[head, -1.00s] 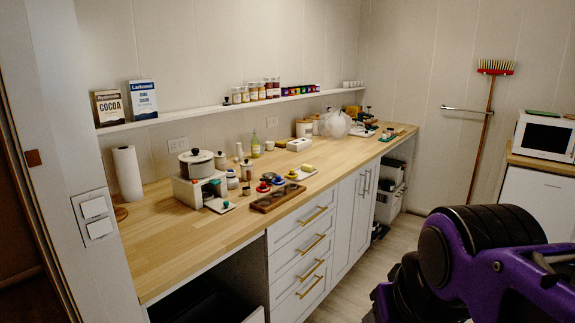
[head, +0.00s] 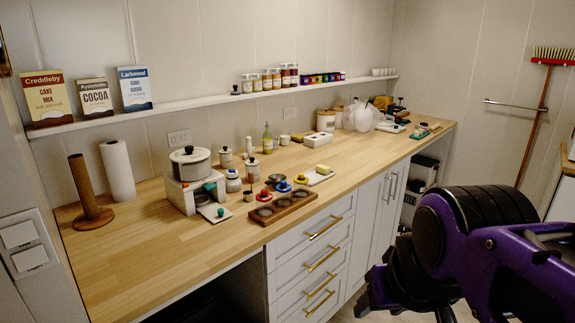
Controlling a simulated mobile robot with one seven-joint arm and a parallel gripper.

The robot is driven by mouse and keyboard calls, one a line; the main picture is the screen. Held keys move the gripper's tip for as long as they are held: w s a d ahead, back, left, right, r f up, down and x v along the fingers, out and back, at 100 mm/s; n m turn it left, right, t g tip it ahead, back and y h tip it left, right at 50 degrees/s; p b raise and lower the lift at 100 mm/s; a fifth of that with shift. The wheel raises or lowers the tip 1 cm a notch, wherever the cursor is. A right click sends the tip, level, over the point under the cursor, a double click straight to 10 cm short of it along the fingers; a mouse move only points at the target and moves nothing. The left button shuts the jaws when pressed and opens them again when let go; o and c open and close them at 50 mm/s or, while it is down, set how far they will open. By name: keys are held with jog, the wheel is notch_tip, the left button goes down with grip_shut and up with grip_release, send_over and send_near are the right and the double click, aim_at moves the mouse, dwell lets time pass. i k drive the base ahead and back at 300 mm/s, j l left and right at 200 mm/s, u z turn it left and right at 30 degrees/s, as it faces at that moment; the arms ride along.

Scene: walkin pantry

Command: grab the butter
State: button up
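A yellow block that looks like the butter (head: 322,168) sits on a small white tray (head: 316,179) on the wooden counter. It lies towards the front edge, right of the small coloured-knob pieces, with clear space around it. My purple and black arm fills the lower right of the head view, well apart from the butter. My gripper's fingertips cannot be made out; the lower end of the arm runs out of the bottom of the picture.
A wooden holder (head: 282,207) with round wells and several coloured-knob pieces stand left of the tray. A pot (head: 190,163), jars and a green bottle (head: 267,138) stand behind. A paper towel roll (head: 118,171) is at left. Drawers (head: 315,262) lie below the counter edge.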

aim_at(321, 169)
jog(key=i+l+u, duration=0.25)
jog(key=i+l, duration=0.4)
jog(key=i+l+u, duration=0.25)
jog(key=i+l, duration=0.35)
jog(key=l, duration=0.15)
